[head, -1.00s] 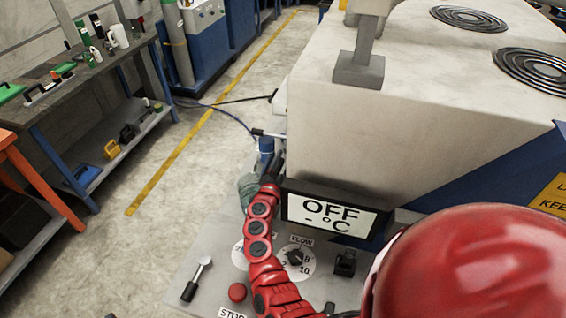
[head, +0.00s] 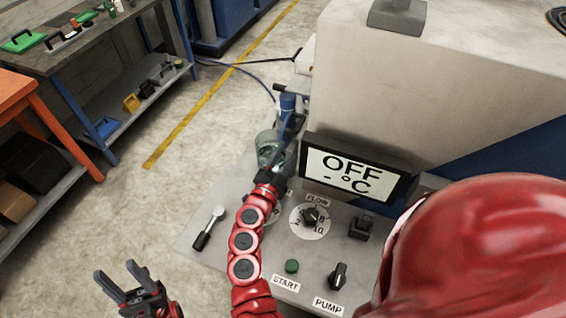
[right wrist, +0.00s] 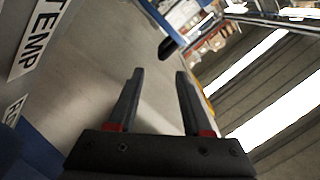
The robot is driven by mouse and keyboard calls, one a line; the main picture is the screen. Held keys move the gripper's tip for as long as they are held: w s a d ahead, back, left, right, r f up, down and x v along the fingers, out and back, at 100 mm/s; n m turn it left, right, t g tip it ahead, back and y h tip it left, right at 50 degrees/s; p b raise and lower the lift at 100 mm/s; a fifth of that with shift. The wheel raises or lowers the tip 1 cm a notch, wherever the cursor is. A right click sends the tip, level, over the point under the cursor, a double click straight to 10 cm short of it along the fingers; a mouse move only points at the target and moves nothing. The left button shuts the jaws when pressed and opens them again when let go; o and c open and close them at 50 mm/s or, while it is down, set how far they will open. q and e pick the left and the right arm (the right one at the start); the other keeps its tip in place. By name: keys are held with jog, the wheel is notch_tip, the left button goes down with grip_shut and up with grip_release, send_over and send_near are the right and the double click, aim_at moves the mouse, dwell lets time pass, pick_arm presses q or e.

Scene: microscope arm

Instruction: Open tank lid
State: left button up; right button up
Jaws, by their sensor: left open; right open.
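A large pale box-shaped machine body (head: 440,85) fills the upper right of the head view, with a grey block (head: 397,16) on its top. I cannot tell which part is the tank lid. A glass vessel (head: 268,152) with a blue fitting (head: 287,103) stands at the machine's left side. My right gripper (head: 291,130) is in front of this vessel and partly hides it. In the right wrist view the right gripper (right wrist: 157,85) is open with nothing between its fingers. My left gripper (head: 125,280) is open and empty at the lower left, over the floor.
A grey control panel (head: 225,265) carries a lever (head: 209,228), a flow dial (head: 311,217), a green start button (head: 292,266) and a pump knob (head: 338,275). A display (head: 352,172) reads OFF. A workbench (head: 60,55) and orange table (head: 15,90) stand left. The floor between is clear.

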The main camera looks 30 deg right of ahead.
jog(key=shift+v, duration=0.85)
